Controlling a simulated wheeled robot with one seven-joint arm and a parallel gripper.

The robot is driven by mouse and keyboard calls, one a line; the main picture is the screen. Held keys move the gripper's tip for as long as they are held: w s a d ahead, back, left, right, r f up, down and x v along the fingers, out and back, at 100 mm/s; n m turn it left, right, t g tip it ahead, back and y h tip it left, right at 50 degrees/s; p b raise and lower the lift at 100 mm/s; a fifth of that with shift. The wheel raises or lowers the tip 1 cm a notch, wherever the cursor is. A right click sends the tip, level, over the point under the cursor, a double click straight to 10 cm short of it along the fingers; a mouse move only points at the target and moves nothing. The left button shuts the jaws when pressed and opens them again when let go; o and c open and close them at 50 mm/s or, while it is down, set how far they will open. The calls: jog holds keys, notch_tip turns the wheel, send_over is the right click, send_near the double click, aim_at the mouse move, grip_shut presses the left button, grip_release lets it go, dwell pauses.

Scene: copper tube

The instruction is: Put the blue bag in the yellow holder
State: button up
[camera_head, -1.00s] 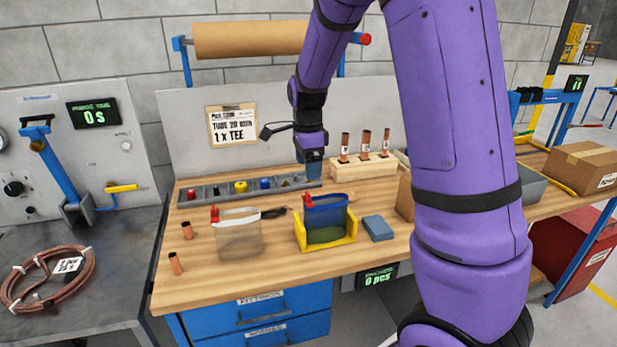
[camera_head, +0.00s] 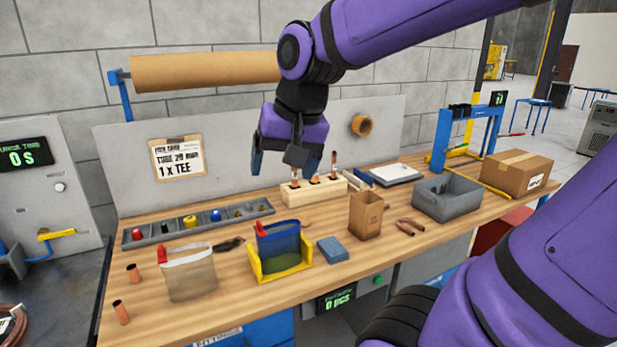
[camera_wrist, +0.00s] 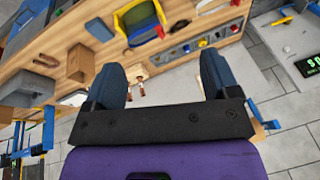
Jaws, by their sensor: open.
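The blue bag (camera_head: 279,243) stands upright in the yellow holder (camera_head: 255,273) on the wooden workbench, with a red clip at its top left corner. Both also show in the wrist view, the holder (camera_wrist: 121,22) at the top and the bag (camera_wrist: 140,37) in it. My gripper (camera_head: 279,166) is open and empty. It is above the back of the bench, near the wooden block with copper tubes, clear of the bag and holder.
A clear bag with a red clip (camera_head: 190,277) stands left of the holder. A blue pad (camera_head: 333,250), a brown paper bag (camera_head: 367,216) and a grey bin (camera_head: 447,199) are to the right. A parts tray (camera_head: 198,222) and a tube block (camera_head: 313,188) stand behind.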

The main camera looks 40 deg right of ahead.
jog(key=s+a+n+t, duration=0.1)
jog(key=s+n, duration=0.4)
jog(key=s, duration=0.2)
jog(key=shift+s+a+r+n+h, duration=0.3)
jog(key=shift+s, duration=0.1)
jog(key=shift+c, duration=0.4)
dwell(0.4)
